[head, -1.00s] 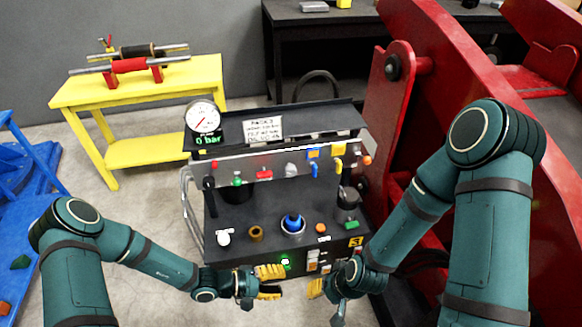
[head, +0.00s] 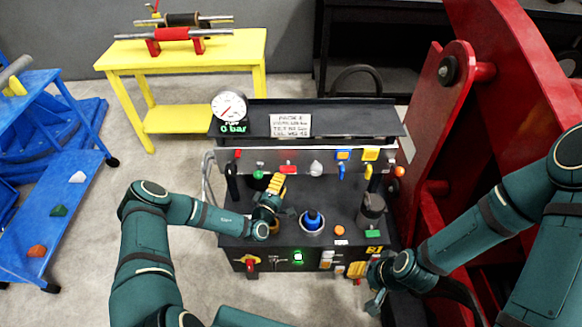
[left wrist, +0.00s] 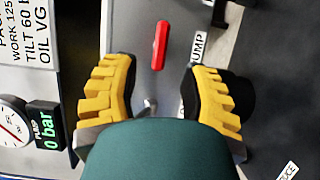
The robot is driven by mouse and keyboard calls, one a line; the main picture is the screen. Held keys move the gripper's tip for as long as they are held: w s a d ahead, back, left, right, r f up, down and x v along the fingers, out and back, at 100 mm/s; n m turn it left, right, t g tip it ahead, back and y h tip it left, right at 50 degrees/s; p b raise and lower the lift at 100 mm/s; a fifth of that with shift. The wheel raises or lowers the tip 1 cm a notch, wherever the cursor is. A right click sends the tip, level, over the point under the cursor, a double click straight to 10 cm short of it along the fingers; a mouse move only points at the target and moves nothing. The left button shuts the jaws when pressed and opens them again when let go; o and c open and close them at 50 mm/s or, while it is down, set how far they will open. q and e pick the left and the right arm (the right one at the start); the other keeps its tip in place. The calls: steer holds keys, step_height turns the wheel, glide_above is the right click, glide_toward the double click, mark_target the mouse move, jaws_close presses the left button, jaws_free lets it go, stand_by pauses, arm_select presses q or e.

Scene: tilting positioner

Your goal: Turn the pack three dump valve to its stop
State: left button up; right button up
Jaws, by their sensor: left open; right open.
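The pack three console (head: 285,228) is the dark cabinet with a "PACK 3" plate (head: 290,125). A red handle (head: 288,169) sits on its rear panel; it also shows in the left wrist view (left wrist: 159,45), lying between and beyond my fingers. I cannot read which control is the dump valve. My left gripper (head: 274,190) is open above the deck, left of and nearer than the red handle, touching nothing I can see. Its yellow fingers (left wrist: 160,92) are wide apart. My right gripper (head: 364,284) is open at the console's front right corner.
The round gauge (head: 229,107) reads 0 bar. Nearby stand a blue knob (head: 312,220), a grey knob (head: 316,168), a green knob (head: 258,174) and a second red handle (head: 251,264) on the front face. Red machinery (head: 430,150) closes off the right.

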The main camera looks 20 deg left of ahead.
mark_target(290, 166)
arm_select(q)
steer(key=w, duration=0.3)
steer(key=w+b, duration=0.1)
steer(key=w, duration=0.1)
steer(key=w+d+b, duration=0.1)
steer(key=w, duration=0.2)
steer(key=shift+w, duration=0.35)
